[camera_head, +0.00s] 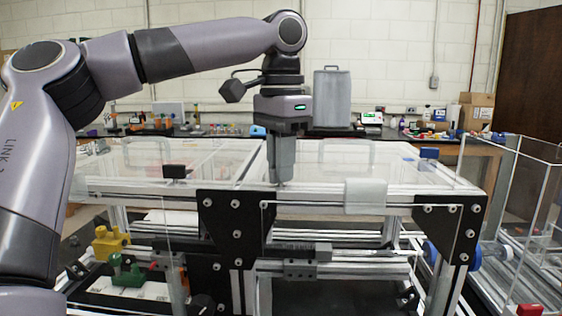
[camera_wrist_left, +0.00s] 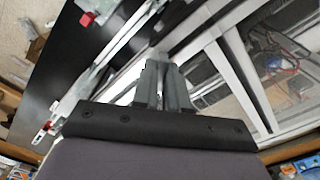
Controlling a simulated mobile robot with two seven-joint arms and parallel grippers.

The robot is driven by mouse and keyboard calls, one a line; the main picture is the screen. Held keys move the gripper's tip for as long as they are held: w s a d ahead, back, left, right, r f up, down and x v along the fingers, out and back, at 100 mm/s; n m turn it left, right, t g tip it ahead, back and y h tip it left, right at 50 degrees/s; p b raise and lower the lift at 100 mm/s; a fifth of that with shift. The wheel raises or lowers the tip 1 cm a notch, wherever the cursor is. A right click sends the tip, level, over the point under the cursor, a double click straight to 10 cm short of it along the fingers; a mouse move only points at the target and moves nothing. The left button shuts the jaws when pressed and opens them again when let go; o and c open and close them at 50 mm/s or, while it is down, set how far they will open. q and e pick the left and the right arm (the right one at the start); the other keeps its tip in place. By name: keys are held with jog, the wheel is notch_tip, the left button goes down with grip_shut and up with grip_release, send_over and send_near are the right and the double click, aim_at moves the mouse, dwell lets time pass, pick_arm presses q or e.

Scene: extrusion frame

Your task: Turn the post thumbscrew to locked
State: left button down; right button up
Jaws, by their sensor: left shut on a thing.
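My left gripper (camera_head: 279,180) points straight down at the front top rail (camera_head: 320,195) of the extrusion frame, just right of a black corner plate (camera_head: 236,225). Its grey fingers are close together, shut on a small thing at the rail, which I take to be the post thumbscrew. The fingers hide nearly all of it, so its turn position cannot be read. In the left wrist view the fingers (camera_wrist_left: 163,75) meet over the metal rails, and their tips cover what they hold. My right gripper is not in view.
Clear panels with handles (camera_head: 345,153) cover the frame top. A yellow part (camera_head: 110,242) and a green part (camera_head: 130,270) are lower left. A clear-walled enclosure (camera_head: 520,190) stands right.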

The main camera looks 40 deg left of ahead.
pick_arm(q)
jog(key=m, duration=0.3)
jog(key=shift+m, duration=2.1)
jog(key=c, duration=1.2)
grip_release()
jog(key=shift+o, duration=0.2)
jog(key=shift+r, duration=0.15)
jog(key=shift+r, duration=3.45)
